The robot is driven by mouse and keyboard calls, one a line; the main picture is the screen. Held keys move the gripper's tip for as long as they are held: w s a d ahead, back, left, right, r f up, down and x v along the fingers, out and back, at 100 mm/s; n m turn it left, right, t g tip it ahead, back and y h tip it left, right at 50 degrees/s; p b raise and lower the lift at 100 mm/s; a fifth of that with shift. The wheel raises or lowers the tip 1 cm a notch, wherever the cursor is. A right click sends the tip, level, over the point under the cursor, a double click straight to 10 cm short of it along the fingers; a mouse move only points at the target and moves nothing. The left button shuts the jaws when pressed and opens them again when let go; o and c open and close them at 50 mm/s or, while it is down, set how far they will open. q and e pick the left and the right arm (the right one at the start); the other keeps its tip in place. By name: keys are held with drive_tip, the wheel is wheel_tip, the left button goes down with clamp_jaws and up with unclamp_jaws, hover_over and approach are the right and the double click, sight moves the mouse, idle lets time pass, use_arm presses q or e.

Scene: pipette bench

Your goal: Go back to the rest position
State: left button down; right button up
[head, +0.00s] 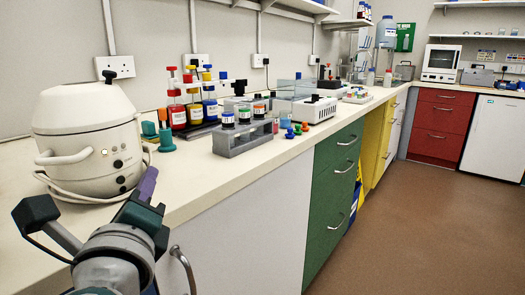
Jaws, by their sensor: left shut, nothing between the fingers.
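My left gripper (148,184) is low at the left, in front of the bench edge. Its purple fingertips are together, with nothing seen between them. It is just right of and below the round white centrifuge-like machine (88,140) in the picture, and appears apart from it. My right gripper is out of view.
The long cream bench top (190,180) runs back to the right. A grey rack (243,138) of capped vials stands near its front edge, with colored bottles (178,112) behind it. Green drawers (330,200) are below. The brown floor (430,230) at right is clear.

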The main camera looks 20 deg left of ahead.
use_arm(q)
drive_tip(key=s+r+n+g+h+p, duration=0.2)
drive_tip(key=s+n+g+p, duration=0.7)
drive_tip(key=s+n+p, duration=0.35)
drive_tip(key=s+d+r+n+g+h+p, duration=0.2)
drive_tip(key=s+d+r+n+h+p, duration=0.15)
drive_tip(key=s+p, duration=0.2)
drive_tip(key=s+d+r+n+g+h+p, duration=0.25)
drive_tip(key=s+d+r+p, duration=0.2)
drive_tip(key=s, duration=0.25)
wheel_tip(320, 180, up, 36)
drive_tip(key=p, duration=3.4)
drive_tip(key=shift+a+f, duration=0.2)
drive_tip(key=shift+a, duration=0.1)
drive_tip(key=shift+n, duration=0.25)
